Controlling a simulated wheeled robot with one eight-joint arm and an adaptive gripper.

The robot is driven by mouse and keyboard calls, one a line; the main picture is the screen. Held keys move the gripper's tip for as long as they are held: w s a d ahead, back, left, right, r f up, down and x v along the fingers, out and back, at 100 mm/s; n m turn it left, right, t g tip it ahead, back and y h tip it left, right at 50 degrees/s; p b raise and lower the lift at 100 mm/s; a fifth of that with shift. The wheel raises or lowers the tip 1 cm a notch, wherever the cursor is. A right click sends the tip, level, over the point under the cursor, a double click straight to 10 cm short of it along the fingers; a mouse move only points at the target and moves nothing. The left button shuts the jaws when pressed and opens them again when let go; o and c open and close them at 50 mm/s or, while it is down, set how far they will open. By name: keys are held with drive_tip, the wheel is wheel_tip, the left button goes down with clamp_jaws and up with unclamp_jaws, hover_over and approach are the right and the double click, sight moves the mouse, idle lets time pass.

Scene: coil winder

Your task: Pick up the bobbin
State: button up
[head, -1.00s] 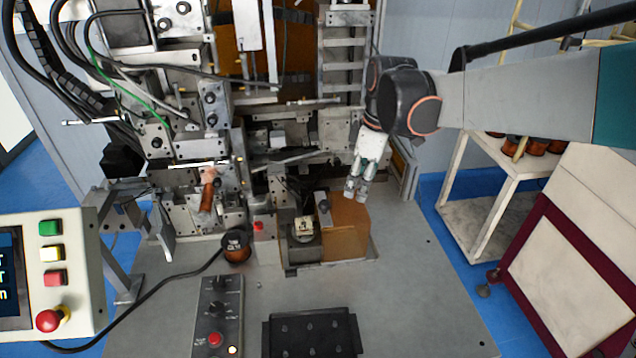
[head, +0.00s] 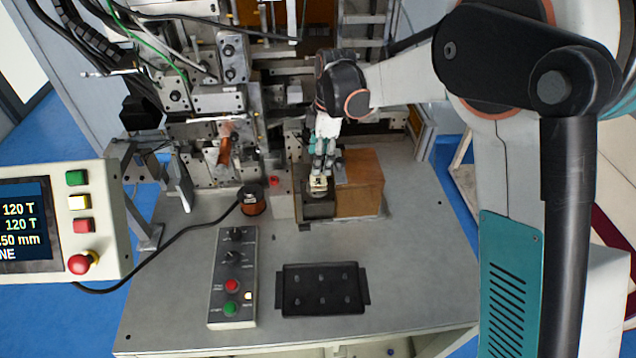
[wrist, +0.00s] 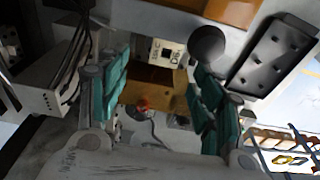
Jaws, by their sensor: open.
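The bobbin (head: 318,183) is a small cream piece with a dark centre. It sits on a dark fixture (head: 318,206) at the front of the winder. My gripper (head: 323,167) hangs just above and behind it in the head view, pointing down. In the wrist view its teal fingers stand wide apart with a gap between them (wrist: 158,95). A pale block with dark marks, seemingly the bobbin (wrist: 168,52), shows between and beyond the fingers. I cannot tell whether the fingers touch it.
An orange-brown block (head: 360,182) stands right beside the fixture. A copper wire spool (head: 251,201) stands to the left. A black tray (head: 322,290) and a button box (head: 233,278) lie on the grey table in front. Winder plates and brackets crowd the back left.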

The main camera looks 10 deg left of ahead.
sight(318, 183)
drive_tip(key=f, duration=0.3)
drive_tip(key=s+f, duration=0.1)
drive_tip(key=f, duration=0.1)
drive_tip(key=shift+f, duration=0.25)
drive_tip(key=shift+a+f, duration=0.15)
drive_tip(key=shift+f, duration=0.5)
drive_tip(key=shift+c, duration=0.2)
drive_tip(key=c, duration=1)
